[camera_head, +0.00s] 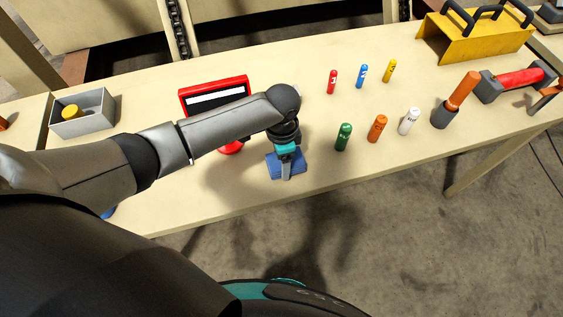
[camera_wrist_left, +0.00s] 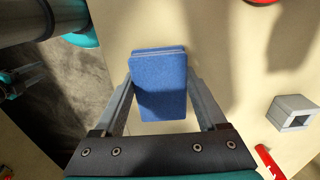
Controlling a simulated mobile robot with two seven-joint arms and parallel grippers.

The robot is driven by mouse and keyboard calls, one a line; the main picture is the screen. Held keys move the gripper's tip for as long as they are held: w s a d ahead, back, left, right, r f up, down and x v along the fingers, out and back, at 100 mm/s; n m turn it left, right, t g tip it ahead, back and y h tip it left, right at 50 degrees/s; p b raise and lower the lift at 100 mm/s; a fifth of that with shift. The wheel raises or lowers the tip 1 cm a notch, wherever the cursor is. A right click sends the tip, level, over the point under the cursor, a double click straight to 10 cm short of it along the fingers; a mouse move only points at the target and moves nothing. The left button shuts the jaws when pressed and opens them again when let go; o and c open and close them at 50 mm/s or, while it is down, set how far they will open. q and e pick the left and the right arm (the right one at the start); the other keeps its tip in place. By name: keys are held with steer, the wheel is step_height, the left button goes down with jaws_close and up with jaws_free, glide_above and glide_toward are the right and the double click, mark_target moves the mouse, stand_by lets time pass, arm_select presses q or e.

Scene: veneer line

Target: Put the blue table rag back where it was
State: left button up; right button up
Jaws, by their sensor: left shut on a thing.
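The blue table rag (camera_head: 299,162) is a small folded pad near the front edge of the table, below the red-framed board. My left gripper (camera_head: 286,174) points down onto it and hides part of it. In the left wrist view the rag (camera_wrist_left: 160,85) sits between the two fingers of my left gripper (camera_wrist_left: 161,92), which are shut on its sides. I cannot tell whether the rag touches the table or is just above it.
The table (camera_head: 250,199) holds a red-framed board (camera_head: 215,88) behind my arm and a grey bin (camera_head: 82,122) at left. Right of the rag stand several coloured markers, including a green one (camera_head: 343,137), and an orange-handled tool (camera_head: 463,91). A yellow rack (camera_head: 470,40) is at back right.

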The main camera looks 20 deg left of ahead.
arm_select(q)
steer(key=shift+f, duration=0.6)
steer(key=shift+f, duration=0.2)
steer(key=o, duration=1.1)
steer(key=shift+r, duration=0.1)
step_height(320, 180, up, 12)
steer(key=shift+r+p, duration=0.15)
steer(key=shift+p, duration=0.8)
